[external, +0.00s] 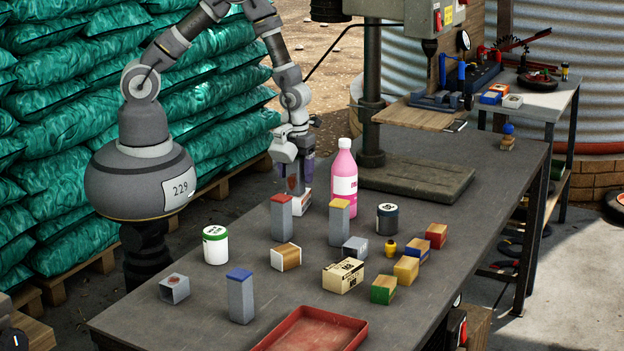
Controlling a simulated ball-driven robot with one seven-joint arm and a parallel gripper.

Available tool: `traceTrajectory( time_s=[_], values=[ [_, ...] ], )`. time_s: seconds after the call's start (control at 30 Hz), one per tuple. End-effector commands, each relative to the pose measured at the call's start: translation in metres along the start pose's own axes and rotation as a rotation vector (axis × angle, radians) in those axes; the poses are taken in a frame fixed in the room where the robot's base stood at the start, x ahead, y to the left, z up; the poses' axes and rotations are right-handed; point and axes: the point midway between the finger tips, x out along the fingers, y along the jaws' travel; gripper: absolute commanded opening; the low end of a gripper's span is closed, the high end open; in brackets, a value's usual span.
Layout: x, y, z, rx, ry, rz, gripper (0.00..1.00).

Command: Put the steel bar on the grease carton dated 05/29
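Three upright grey metal bars stand on the table: one with a red top (281,218), one with a yellow top (339,222) and one with a blue top (241,296). I cannot tell which is the steel bar meant. A cream carton with black print (343,275) lies near the middle front; a white and brown carton (286,257) lies to its left. No date is readable on either. My gripper (301,188) points down behind the red-topped bar, at a small white and red box (303,203). Whether its fingers hold that box is unclear.
A pink bottle (343,178) stands right of my gripper. A white jar (215,245), a dark jar (387,219), small coloured blocks (406,269) and a grey hollow block (174,289) stand around. A red tray (312,330) lies at the front edge. The drill press base (417,180) fills the back.

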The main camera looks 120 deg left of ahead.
Motion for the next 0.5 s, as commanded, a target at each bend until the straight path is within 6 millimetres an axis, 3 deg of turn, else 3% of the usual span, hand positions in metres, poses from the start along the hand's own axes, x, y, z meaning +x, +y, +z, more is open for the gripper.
traceTrajectory(
  time_s=[0.27,0.37,0.5],
  values=[
    [-0.004,0.000,0.000,0.000,0.000,-0.001,0.74],
    [-0.019,0.000,0.001,0.000,-0.001,-0.001,0.74],
    [-0.053,-0.001,0.001,-0.001,-0.002,-0.003,0.74]
  ],
)
